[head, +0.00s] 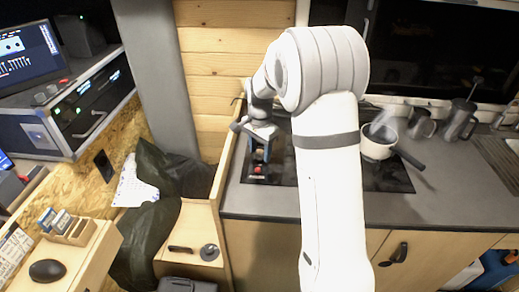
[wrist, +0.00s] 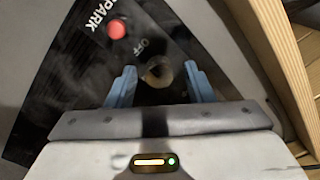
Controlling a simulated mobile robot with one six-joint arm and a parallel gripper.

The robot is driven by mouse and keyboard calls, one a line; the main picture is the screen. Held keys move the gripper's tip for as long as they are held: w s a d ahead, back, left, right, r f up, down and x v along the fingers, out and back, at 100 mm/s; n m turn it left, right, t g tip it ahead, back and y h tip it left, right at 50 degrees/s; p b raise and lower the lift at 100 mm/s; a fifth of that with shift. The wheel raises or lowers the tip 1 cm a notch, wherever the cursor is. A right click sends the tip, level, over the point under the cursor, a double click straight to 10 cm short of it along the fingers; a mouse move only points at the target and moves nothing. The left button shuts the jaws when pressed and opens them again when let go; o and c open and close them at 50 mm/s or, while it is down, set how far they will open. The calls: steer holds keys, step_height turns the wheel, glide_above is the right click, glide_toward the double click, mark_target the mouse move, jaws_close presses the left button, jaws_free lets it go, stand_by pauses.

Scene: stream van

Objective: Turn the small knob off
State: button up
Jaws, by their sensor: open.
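The small knob (wrist: 158,72) is a round, brownish-grey piece on the black hob panel in the wrist view. The word OFF is printed beside it. My gripper (wrist: 160,68) is open, with one blue finger on each side of the knob. A gap shows between the knob and the fingers, though I cannot tell how deep the fingertips reach. In the head view my gripper (head: 262,150) is over the left part of the black hob (head: 285,172). There the knob cannot be made out clearly.
A red button (wrist: 116,29) beside the word SPARK is close to the knob. A steaming white pan (head: 376,150) stands on the hob's right part. A wooden partition (head: 228,150) rises just left of my gripper. Metal mugs (head: 460,120) stand farther right.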

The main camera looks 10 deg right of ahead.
mark_target(260, 151)
step_height(260, 151, up, 7)
steer(key=shift+r, duration=0.4)
stand_by(0.4)
steer(key=shift+s+r, duration=0.2)
steer(key=shift+s, duration=0.05)
steer(key=s+r+n+t, duration=0.2)
steer(key=s+n, duration=0.9)
steer(key=s, duration=1.7)
steer(key=shift+s+t, duration=0.15)
steer(key=shift+t, duration=0.25)
